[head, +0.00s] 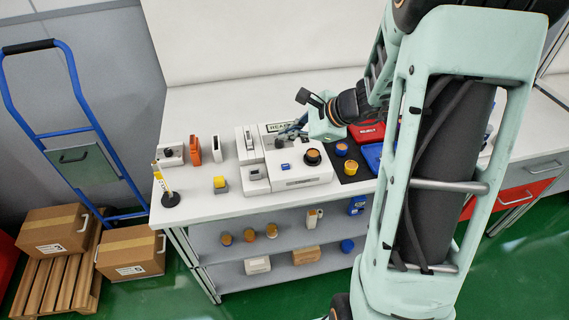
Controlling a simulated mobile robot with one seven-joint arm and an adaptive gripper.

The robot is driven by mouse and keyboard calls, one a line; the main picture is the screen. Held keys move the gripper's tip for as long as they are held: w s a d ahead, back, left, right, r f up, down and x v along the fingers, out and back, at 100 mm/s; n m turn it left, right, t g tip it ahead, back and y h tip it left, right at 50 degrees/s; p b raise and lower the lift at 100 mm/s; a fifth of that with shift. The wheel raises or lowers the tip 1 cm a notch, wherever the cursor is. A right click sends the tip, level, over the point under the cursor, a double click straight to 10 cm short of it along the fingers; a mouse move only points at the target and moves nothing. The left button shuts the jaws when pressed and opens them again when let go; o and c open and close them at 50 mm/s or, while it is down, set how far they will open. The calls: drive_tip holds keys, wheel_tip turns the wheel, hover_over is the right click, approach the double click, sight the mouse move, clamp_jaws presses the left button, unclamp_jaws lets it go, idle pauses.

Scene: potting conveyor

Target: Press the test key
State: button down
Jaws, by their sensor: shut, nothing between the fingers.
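A white device (298,181) stands on the white bench, with a small blue patch (286,167) on its front. A round dark part with an orange-brown top (312,156) sits at its right. I cannot tell which part is the test key; no key label is readable. My gripper (284,134) reaches in from the right, above the back of this device and in front of a sign whose readable letters begin "HEA" (278,127). Its fingers are shut and empty. They look small and dark here, and I cannot tell whether they touch anything.
Smaller white devices (254,178) stand left of it. My arm hides the bench's right part.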

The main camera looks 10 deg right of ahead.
drive_tip(key=shift+f, duration=0.1)
drive_tip(key=b, duration=0.6)
hover_over(287, 167)
wheel_tip(287, 167, down, 7)
drive_tip(key=shift+f, duration=0.15)
drive_tip(key=shift+f+b, duration=0.7)
drive_tip(key=shift+b, duration=0.05)
drive_tip(key=shift+f, duration=0.1)
idle(0.4)
drive_tip(key=shift+f+b, duration=0.35)
drive_tip(key=shift+b, duration=0.25)
drive_tip(key=shift+s+f+b, duration=0.1)
drive_tip(key=shift+f+b, duration=0.3)
drive_tip(key=shift+b, duration=0.15)
idle(0.4)
drive_tip(key=shift+r, duration=0.1)
drive_tip(key=shift+r+p, duration=0.6)
drive_tip(key=shift+r, duration=0.2)
